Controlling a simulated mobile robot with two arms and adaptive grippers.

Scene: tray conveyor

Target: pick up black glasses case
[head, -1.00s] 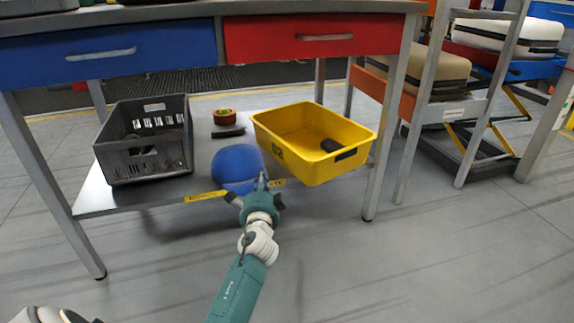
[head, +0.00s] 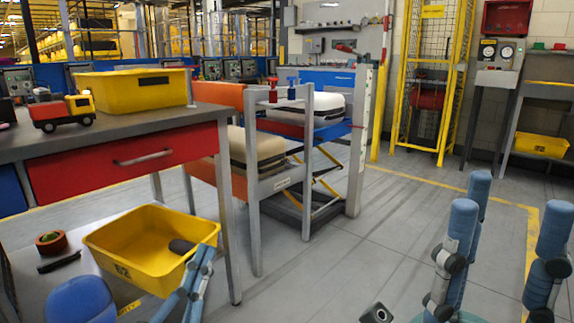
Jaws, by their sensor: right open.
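A dark rounded case (head: 182,246), which looks like the black glasses case, lies inside the yellow bin (head: 110,262) on the low shelf, near the bin's right end. My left gripper (head: 203,258) is in front of the bin's near right side, below the case in the picture; its slim blue-grey fingers appear close together, and I cannot tell whether they are shut. My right gripper (head: 510,205) is at the lower right, close to the camera, with its thick blue fingers spread wide, open and empty, over the floor.
A flat black object (head: 60,262), a round orange-rimmed item (head: 51,241) and a blue rounded object (head: 80,300) are on the shelf left of the bin. A table with a red drawer (head: 128,160) overhangs them. A metal table leg (head: 229,230) stands right of the bin.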

